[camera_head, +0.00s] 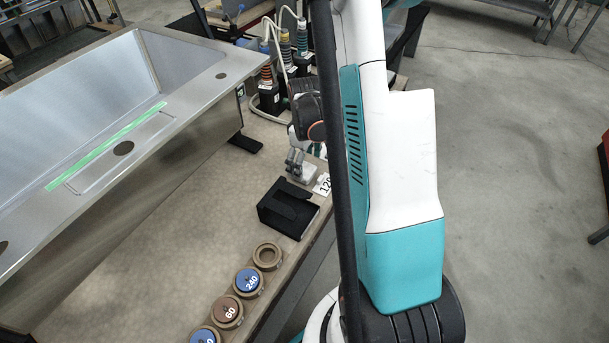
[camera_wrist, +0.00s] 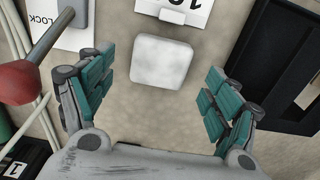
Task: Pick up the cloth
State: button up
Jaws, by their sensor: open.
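The cloth (camera_wrist: 163,61) is a small white folded square lying flat on the beige tabletop in the wrist view. My gripper (camera_wrist: 158,88) is open, with one teal-padded finger to the left of the cloth and one to the right. The fingers appear apart from the cloth, and nothing is between them in their grip. In the head view my gripper (camera_head: 296,160) is low over the table behind the black box, partly hidden by my own arm.
A black box (camera_head: 288,207) stands close by, at the right in the wrist view (camera_wrist: 268,62). A numbered white card (camera_wrist: 190,8) is beyond the cloth. A red-knobbed rod (camera_wrist: 18,82) is at left. Round weights (camera_head: 228,310) sit in holders near the table edge; a metal sink (camera_head: 125,148) is left.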

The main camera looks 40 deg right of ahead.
aim_at(304, 169)
notch_tip(304, 169, down, 3)
jog(key=shift+r+b, duration=0.2)
jog(key=shift+b, duration=0.1)
jog(key=shift+c, duration=0.6)
jog(key=c, duration=0.9)
jog(key=shift+r, duration=0.15)
notch_tip(304, 169, up, 20)
jog(key=p, duration=0.7)
jog(key=o, duration=0.3)
jog(key=c, duration=0.3)
